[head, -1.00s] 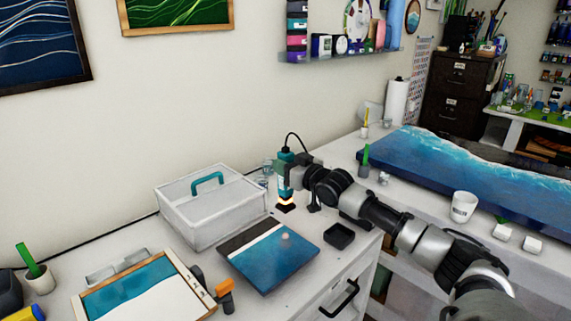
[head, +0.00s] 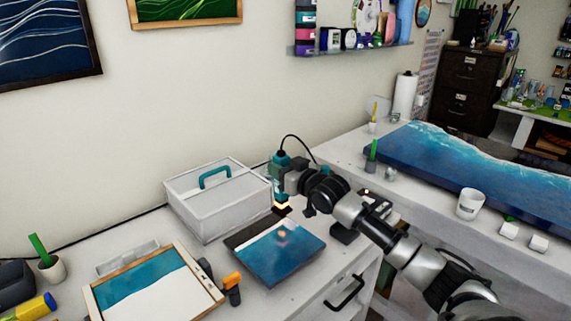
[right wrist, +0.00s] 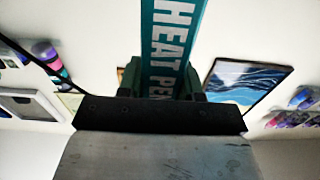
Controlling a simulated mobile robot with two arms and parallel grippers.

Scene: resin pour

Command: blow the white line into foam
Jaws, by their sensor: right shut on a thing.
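The teal heat pen (head: 281,162) is upright in my right gripper (head: 290,172), which is shut on it. Its lower end glows orange near the far edge of a small blue panel (head: 277,263). I cannot tell how high the tip is above the surface. The panel has a dark strip along its far left edge, a pale white line (head: 262,237) beside it, and a warm light spot near the line. In the right wrist view the pen's "HEAT PEN" lettering (right wrist: 173,40) rises from the jaws. My left gripper is not in view.
A white box with a teal handle (head: 217,202) stands left of the pen. A large wave slab (head: 470,165) and a white cup (head: 470,204) are at right. A cable trails from the pen.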

